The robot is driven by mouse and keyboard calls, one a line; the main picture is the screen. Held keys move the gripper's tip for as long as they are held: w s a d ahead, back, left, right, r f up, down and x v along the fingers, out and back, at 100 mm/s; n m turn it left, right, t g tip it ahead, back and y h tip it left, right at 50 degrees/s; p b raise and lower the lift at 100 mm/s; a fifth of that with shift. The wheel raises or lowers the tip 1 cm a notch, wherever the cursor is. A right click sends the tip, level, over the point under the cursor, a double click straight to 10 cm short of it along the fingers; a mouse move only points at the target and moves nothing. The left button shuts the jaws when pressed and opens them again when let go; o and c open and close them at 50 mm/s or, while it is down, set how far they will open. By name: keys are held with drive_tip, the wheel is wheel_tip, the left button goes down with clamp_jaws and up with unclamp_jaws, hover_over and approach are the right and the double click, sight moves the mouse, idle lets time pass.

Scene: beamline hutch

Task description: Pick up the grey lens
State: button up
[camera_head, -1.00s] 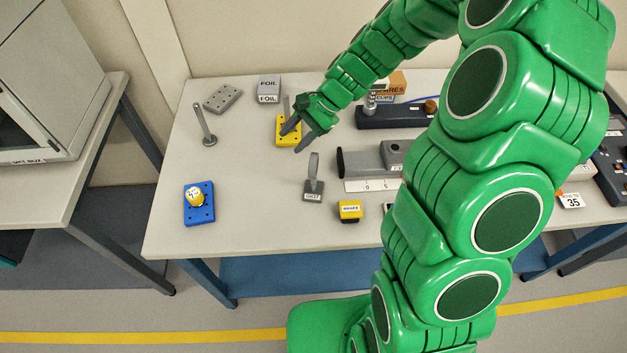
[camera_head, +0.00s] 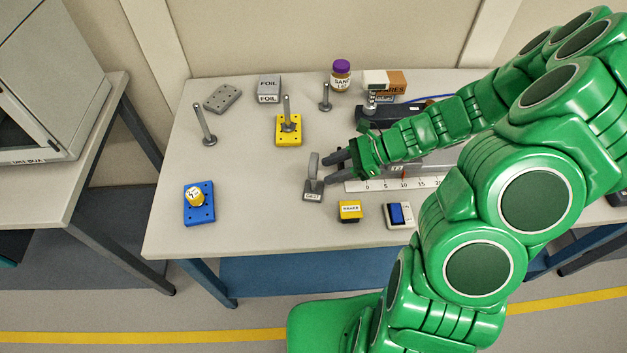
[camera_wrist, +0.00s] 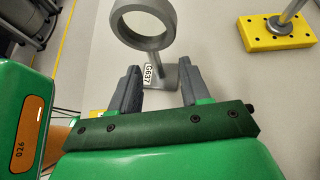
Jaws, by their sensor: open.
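The grey lens (camera_head: 314,168) is a ring on a short post with a labelled grey base (camera_head: 314,196), standing upright on the table. In the wrist view its ring (camera_wrist: 142,24) is at the top, and its labelled base (camera_wrist: 165,76) shows between and beyond the fingertips. My gripper (camera_head: 331,170) is open just right of the lens in the head view. In the wrist view my gripper (camera_wrist: 157,84) has its two dark fingers apart, one on either side of the post's line. I cannot tell whether either finger touches the lens.
A yellow plate with a post (camera_head: 289,138) stands behind the lens. A blue plate with a yellow knob (camera_head: 199,213) is to the left. A small yellow block (camera_head: 350,210) and a blue-faced switch box (camera_head: 399,214) are in front. The table (camera_head: 255,205) is clear left of the lens.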

sight(307, 190)
drive_tip(key=shift+s+a+f, duration=0.1)
drive_tip(key=shift+s+a, duration=0.15)
drive_tip(key=shift+x, duration=3.7)
drive_tip(key=shift+s+d+f, duration=0.1)
drive_tip(key=shift+s, duration=0.05)
clamp_jaws()
